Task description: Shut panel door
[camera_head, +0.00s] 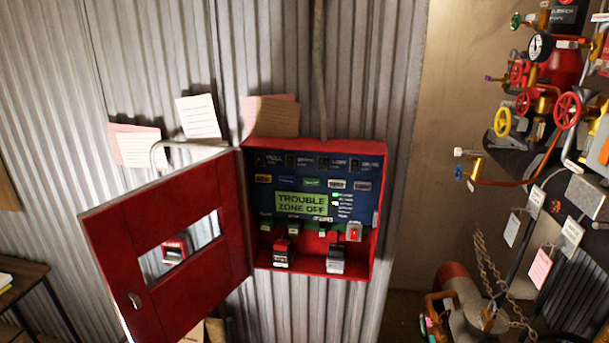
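The red panel door (205,202) stands wide open, swung out to the left of the red panel box (378,215). It has a window cut-out and a small pale handle or latch (135,300) near its lower left edge. Its hinge side meets the box's left edge. Inside the box is a blue control face with a lit green display (301,204) reading "TROUBLE ZONE OFF". Below it are switches and two dark blocks, one black and red (283,253) and one grey (336,258). My gripper is not in view.
Papers (198,117) are fixed on the corrugated wall above the door. At right are pipes with a red valve wheel (567,110), a yellow wheel (502,122), a gauge (541,46), hanging tags and chains. A dark table (28,280) stands at the lower left.

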